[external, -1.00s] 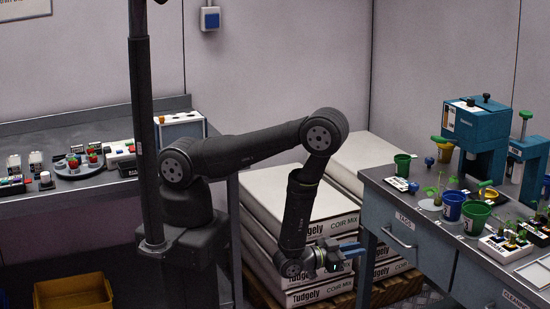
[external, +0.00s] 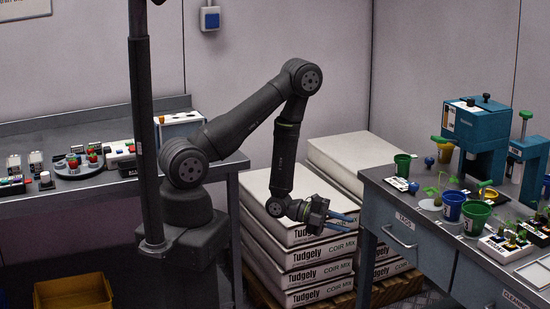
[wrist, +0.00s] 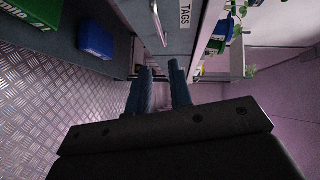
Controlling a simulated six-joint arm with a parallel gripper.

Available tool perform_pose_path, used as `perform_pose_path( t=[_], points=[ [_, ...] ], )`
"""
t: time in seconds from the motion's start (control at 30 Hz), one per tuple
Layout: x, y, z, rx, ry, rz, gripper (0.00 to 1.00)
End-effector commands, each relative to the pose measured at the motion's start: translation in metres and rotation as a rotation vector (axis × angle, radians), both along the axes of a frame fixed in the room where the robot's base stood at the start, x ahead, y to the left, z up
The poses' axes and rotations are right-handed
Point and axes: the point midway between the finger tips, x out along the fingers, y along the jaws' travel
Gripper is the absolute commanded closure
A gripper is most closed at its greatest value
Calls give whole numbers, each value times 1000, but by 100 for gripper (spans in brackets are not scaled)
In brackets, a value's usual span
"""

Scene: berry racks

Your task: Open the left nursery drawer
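The left nursery drawer (external: 381,225) is a grey-blue front under the right-hand bench, with a TAGS label and a bar handle (external: 400,237). It looks flush with the bench, so shut. In the wrist view the drawer front (wrist: 180,42), its label and its handle (wrist: 158,22) show at the top, beyond my fingertips. My gripper (external: 354,221) is left of the drawer, in front of the stacked sacks, and apart from the handle. In the wrist view its two blue fingers (wrist: 160,68) are spread with nothing between them.
The bench (external: 372,174) carries pots, seedlings and a teal press (external: 475,135). White sacks (external: 318,272) are stacked on a pallet between the two benches. A blue bin (wrist: 96,38) lies left in the wrist view. Open air lies between my gripper and the drawer.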

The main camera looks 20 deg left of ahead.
Motion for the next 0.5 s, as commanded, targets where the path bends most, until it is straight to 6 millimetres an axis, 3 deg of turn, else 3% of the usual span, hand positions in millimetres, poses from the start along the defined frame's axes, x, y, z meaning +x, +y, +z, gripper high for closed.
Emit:
perform_pose_path(
  t=[0.13, 0.27, 0.5],
  points=[
    [0, 0, 0, -1, -29, -22, 80],
    [-1, -13, -1, -1, -30, -24, 80],
    [-2, -60, -8, -2, -29, -24, 80]
  ],
)
